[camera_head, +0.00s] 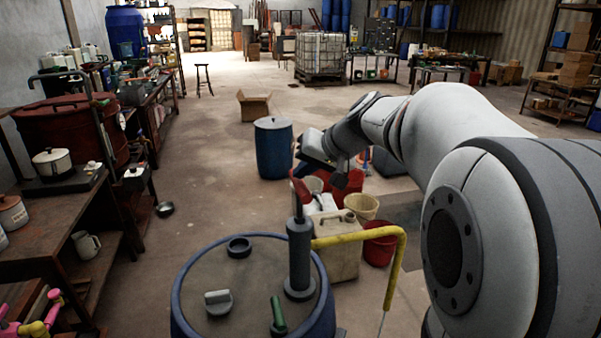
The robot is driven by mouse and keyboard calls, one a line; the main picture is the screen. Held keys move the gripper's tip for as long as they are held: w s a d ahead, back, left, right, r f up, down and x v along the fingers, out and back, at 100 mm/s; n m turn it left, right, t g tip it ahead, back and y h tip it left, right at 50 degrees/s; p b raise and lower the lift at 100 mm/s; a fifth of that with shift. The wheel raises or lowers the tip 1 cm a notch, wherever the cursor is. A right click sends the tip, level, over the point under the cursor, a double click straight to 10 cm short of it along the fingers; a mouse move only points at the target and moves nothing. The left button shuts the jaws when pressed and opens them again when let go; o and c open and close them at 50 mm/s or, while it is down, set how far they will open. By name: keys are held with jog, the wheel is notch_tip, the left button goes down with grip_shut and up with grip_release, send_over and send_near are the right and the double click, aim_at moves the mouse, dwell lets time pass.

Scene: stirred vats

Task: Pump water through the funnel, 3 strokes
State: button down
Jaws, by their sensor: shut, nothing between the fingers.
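A hand pump (299,255) stands upright on the lid of a blue drum (190,285) in the foreground. No funnel can be made out; the area under the spout is largely cut off.
The lid also bears a dark ring (239,247), a grey cap (218,302) and a green piece (278,313). A beige canister (341,262) and red buckets (381,245) stand behind the pump. A cluttered bench (50,215) lines the left. Open floor lies beyond.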

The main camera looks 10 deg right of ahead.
aim_at(304, 192)
jog(key=shift+f+b, duration=2.8)
jog(key=shift+f, duration=0.15)
dwell(1.7)
jog(key=shift+r, duration=0.15)
jog(key=shift+r+p, duration=2.25)
jog(key=shift+r, duration=1.25)
notch_tip(304, 192, up, 6)
jog(key=p, duration=0.3)
jog(key=shift+p, duration=0.35)
